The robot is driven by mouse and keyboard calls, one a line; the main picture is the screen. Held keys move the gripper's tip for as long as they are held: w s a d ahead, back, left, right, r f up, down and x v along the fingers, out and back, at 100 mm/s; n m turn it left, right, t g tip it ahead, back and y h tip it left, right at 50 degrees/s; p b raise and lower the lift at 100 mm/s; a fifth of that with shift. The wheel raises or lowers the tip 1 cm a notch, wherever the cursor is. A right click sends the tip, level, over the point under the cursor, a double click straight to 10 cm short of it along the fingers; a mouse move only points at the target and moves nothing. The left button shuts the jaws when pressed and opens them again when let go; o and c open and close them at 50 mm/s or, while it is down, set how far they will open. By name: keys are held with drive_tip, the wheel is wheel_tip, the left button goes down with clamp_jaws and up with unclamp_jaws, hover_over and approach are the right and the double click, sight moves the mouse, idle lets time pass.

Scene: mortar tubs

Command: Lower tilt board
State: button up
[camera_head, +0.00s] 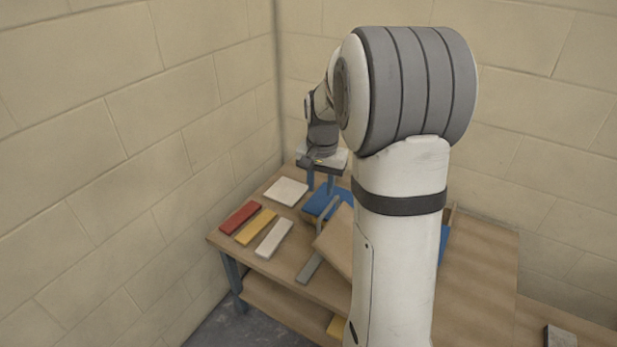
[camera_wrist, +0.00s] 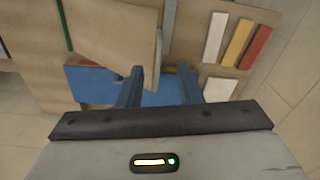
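The tilt board (camera_head: 334,241) is a tan wooden panel, tilted above the workbench, partly hidden behind my arm in the head view. In the wrist view the tilt board (camera_wrist: 112,32) fills the upper left, its pale edge ending between my fingers in the picture. A blue panel (camera_head: 322,203) lies beside and under it; it also shows in the wrist view (camera_wrist: 92,87). My gripper (camera_head: 320,182) is over the far part of the bench, pointing down. Its two blue fingers (camera_wrist: 159,72) are apart, with nothing visibly clamped. I cannot tell whether they touch the board.
Red (camera_head: 240,216), yellow (camera_head: 256,227) and white (camera_head: 273,238) bars lie on the bench's left, near a white square plate (camera_head: 286,191). A grey strip (camera_head: 309,268) lies beside the board. Block walls stand close at left and behind. A dark block (camera_head: 560,336) is at lower right.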

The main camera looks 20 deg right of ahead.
drive_tip(key=m, duration=0.2)
approach(329, 206)
drive_tip(key=shift+w+f+g+p, duration=0.15)
drive_tip(key=shift+g+p, duration=0.15)
drive_tip(key=shift+p, duration=0.15)
wheel_tip(329, 206, down, 8)
drive_tip(key=shift+r+p, duration=0.15)
drive_tip(key=shift+p, duration=0.4)
clamp_jaws()
